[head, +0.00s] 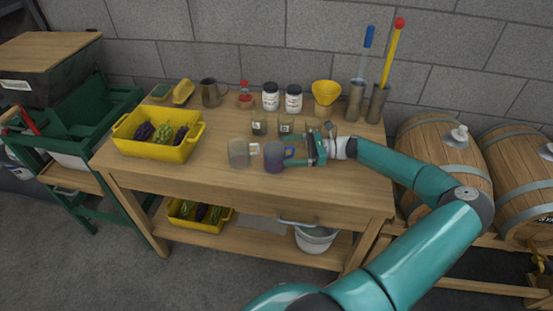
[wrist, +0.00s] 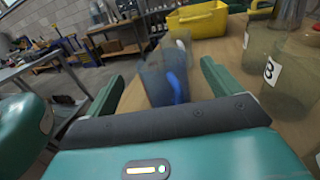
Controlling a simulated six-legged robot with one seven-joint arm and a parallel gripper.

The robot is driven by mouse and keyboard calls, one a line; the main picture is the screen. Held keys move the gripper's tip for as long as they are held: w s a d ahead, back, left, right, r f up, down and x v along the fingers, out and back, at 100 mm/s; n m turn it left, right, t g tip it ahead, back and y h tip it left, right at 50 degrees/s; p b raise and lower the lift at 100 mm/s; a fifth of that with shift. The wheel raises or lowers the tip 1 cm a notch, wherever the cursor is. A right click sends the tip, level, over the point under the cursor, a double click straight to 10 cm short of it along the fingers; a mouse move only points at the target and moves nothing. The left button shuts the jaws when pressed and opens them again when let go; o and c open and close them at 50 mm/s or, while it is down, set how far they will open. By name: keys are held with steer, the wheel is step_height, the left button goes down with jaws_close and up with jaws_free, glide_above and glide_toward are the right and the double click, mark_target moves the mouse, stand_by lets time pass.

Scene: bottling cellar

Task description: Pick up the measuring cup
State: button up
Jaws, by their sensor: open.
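A clear cup with a blue handle and a purple tint (head: 275,158) stands on the wooden workbench (head: 210,182) near its front edge. In the wrist view this cup (wrist: 158,85) is upright, its blue handle facing me. A second clear cup with a pale handle (head: 238,153) stands just left of it. I cannot tell from markings which one is the measuring cup. My gripper (head: 300,154) is open, right of the blue-handled cup. In the wrist view the fingers (wrist: 158,76) lie either side of this cup, with visible gaps. How deep it sits between them is unclear.
Two small labelled jars (head: 259,127) (head: 286,126) stand close behind the cups. A metal jug (head: 211,93), white jars (head: 271,96) and a yellow funnel (head: 326,92) line the back. Barrels (head: 447,160) stand right.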

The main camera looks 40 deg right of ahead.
mark_target(286, 149)
steer(key=x, duration=0.3)
steer(key=shift+w+a, duration=0.2)
steer(key=shift+w, duration=0.1)
steer(key=shift+c, duration=0.2)
steer(key=c, duration=1)
steer(key=shift+r, duration=0.15)
